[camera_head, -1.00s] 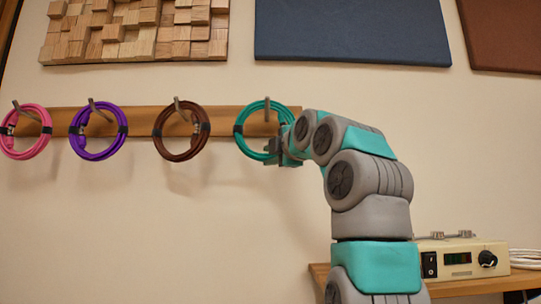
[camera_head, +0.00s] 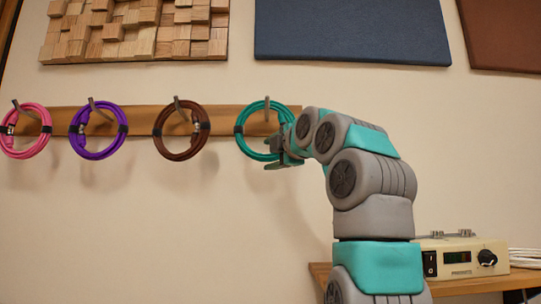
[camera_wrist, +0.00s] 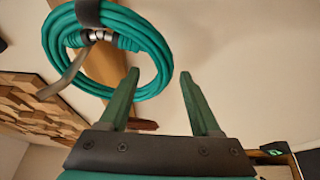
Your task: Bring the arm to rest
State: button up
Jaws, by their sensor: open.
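My gripper (camera_head: 283,161) is at the end of my raised arm, just at the lower right of the teal cable coil (camera_head: 240,143). The coil hangs on the rightmost hook of the wooden rail. In the wrist view my gripper (camera_wrist: 158,95) shows two teal fingers spread apart with nothing between them. The teal coil (camera_wrist: 158,62) lies beyond the fingers, at the upper left, hanging on its metal hook. In the head view my gripper partly overlaps the coil's lower right edge.
A wooden rail (camera_head: 140,120) also carries a brown coil (camera_head: 158,145), a purple coil (camera_head: 75,145) and a pink coil (camera_head: 8,148). A beige device (camera_head: 462,258) stands on a wooden shelf (camera_head: 450,289) at the lower right. The wall below the coils is clear.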

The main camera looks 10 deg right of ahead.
jog(key=s+d+b, duration=0.1)
jog(key=s+b, duration=0.1)
jog(key=s, duration=0.5)
jog(key=w+a+f+m+g+p, duration=0.1)
jog(key=w+f+m+g, duration=0.15)
jog(key=f, duration=0.35)
jog(key=w+a+f+m+g, duration=0.1)
jog(key=w+f+m+g, duration=0.1)
jog(key=f+m, duration=0.35)
jog(key=s+a+f+m+g, duration=0.1)
jog(key=s+f+m+g, duration=0.15)
jog(key=f, duration=0.65)
jog(key=s+a+f+m+g, duration=0.1)
jog(key=s+f+g, duration=0.2)
jog(key=f, duration=0.7)
jog(key=s+d+f+m+g+h+p, duration=0.1)
jog(key=s+f+m+g, duration=0.7)
jog(key=s+f, duration=2.7)
jog(key=shift+s+d+f+m+g+h, duration=0.4)
jog(key=shift+s+d+g+h, duration=0.25)
jog(key=shift+h, duration=0.55)
jog(key=shift+w, duration=0.1)
